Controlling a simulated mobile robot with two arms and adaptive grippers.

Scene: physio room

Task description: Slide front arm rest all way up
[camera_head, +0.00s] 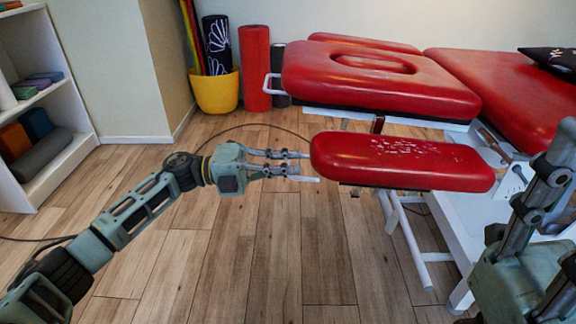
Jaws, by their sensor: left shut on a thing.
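The front arm rest (400,163) is a long red pad with pale glossy patches, beside the treatment table in the middle right. It sits below the level of the red head section. My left gripper (308,168) reaches in from the left and is shut on the arm rest's left end. Its fingertips are partly hard to make out against the pad. My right gripper (548,205) is at the right edge, partly cut off by the frame, with its fingers apart from the arm rest. Whether it is open or shut is unclear.
The treatment table's red head section (380,85) has an oval face opening. A white frame (400,235) stands below. A yellow pot (216,92) and rolled red mat (255,70) stand behind. A white shelf (60,165) is at left. The wooden floor in front is clear.

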